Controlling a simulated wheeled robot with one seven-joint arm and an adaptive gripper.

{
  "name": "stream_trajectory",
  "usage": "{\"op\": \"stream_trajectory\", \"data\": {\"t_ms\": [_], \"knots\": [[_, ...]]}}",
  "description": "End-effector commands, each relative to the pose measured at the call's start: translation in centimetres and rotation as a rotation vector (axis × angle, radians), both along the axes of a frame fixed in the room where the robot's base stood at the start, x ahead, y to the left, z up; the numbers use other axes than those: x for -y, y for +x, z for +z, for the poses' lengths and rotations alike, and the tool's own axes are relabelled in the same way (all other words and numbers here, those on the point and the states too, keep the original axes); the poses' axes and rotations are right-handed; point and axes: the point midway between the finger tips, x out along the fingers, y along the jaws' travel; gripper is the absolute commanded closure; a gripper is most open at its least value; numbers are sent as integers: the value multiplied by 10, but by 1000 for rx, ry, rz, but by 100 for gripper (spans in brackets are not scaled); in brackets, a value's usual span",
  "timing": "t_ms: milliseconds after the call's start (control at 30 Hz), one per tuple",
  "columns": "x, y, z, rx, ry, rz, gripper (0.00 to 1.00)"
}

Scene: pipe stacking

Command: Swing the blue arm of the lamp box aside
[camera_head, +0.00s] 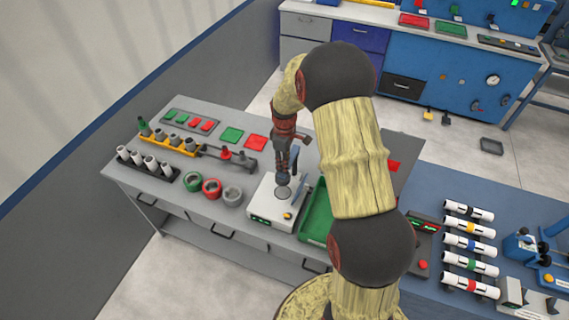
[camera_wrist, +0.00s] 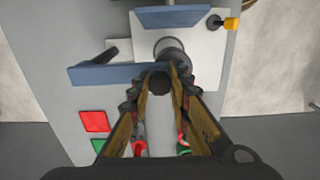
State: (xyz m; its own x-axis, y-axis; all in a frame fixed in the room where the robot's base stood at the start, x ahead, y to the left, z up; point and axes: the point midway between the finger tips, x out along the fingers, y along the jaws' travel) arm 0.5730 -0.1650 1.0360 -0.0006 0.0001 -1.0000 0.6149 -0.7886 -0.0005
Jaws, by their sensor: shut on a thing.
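The lamp box (camera_head: 262,221) is a white box on the grey bench, with small green lights on its front. Its blue arm (camera_head: 295,160) is partly hidden by my gripper. In the wrist view the blue arm (camera_wrist: 105,74) lies as a bar across the near edge of the box (camera_wrist: 207,50), in front of a grey round post (camera_wrist: 172,50). My gripper (camera_head: 283,172) points down over the box. In the wrist view my gripper (camera_wrist: 160,80) has its fingertips closed around a dark round knob (camera_wrist: 159,83) at the blue arm.
A green tray (camera_head: 316,215) stands just right of the box. Red, green and grey rings (camera_head: 211,187) lie to its left. Beyond are a rack of white tubes (camera_head: 145,160), a yellow holder (camera_head: 172,142) and red and green plates (camera_head: 232,135).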

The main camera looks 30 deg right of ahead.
Motion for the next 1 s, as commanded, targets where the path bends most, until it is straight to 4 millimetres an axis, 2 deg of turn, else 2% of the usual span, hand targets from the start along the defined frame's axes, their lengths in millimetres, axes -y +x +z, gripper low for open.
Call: {"op": "stream_trajectory", "data": {"t_ms": [367, 733, 1000], "knots": [[-7, 11, 0, 1, -1, -98, 100], [-22, 46, 0, 3, -1, -410, 100], [-25, 77, 0, 3, -1, -668, 100]]}}
